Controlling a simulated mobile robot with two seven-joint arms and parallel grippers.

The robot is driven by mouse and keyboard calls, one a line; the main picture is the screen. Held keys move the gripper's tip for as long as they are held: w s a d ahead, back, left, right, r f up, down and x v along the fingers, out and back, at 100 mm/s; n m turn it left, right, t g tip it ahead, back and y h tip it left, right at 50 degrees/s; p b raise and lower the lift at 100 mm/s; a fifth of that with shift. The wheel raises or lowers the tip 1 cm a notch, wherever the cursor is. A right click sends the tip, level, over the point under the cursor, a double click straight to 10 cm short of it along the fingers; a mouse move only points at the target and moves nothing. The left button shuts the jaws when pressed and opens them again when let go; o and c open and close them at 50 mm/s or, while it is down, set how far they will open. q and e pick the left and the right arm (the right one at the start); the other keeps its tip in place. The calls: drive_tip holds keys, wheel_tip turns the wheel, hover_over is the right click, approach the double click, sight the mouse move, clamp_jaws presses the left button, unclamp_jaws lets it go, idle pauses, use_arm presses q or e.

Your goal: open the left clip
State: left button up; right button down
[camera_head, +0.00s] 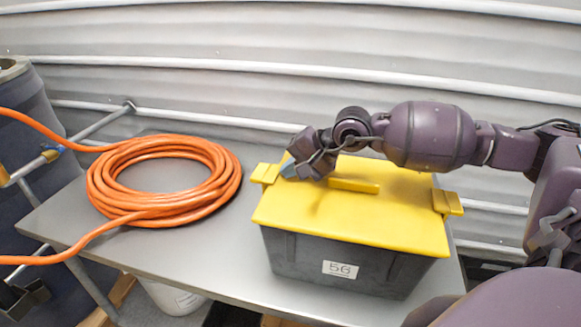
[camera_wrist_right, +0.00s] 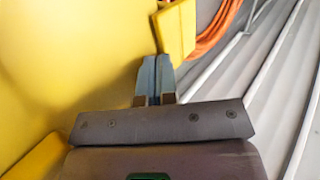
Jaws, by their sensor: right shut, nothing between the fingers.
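A dark grey hopper box (camera_head: 300,262) with a yellow lid (camera_head: 390,225) stands on the table. The yellow left clip (camera_head: 265,173) sits at the lid's left edge and also shows at the top of the right wrist view (camera_wrist_right: 176,30). A matching right clip (camera_head: 447,203) is at the lid's right edge. My right gripper (camera_head: 287,170) reaches across the lid to just beside the left clip. In the wrist view its fingertips (camera_wrist_right: 155,72) are together and empty, close to the clip's near end. I cannot tell whether they touch it. My left gripper is out of view.
The lid has a raised yellow handle (camera_head: 354,186) near my right gripper. A coil of orange hose (camera_head: 108,185) lies on the grey table (camera_head: 215,255) left of the box. A ribbed grey wall (camera_head: 250,40) is behind.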

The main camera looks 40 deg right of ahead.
drive_tip(key=shift+w+a+r+b, duration=0.1)
drive_tip(key=shift+w+a+b, duration=0.1)
drive_tip(key=shift+b, duration=0.3)
drive_tip(key=shift+w+a+r+g+h+b, duration=0.1)
drive_tip(key=shift+w+a+g+h+b, duration=0.15)
drive_tip(key=shift+g+b, duration=0.25)
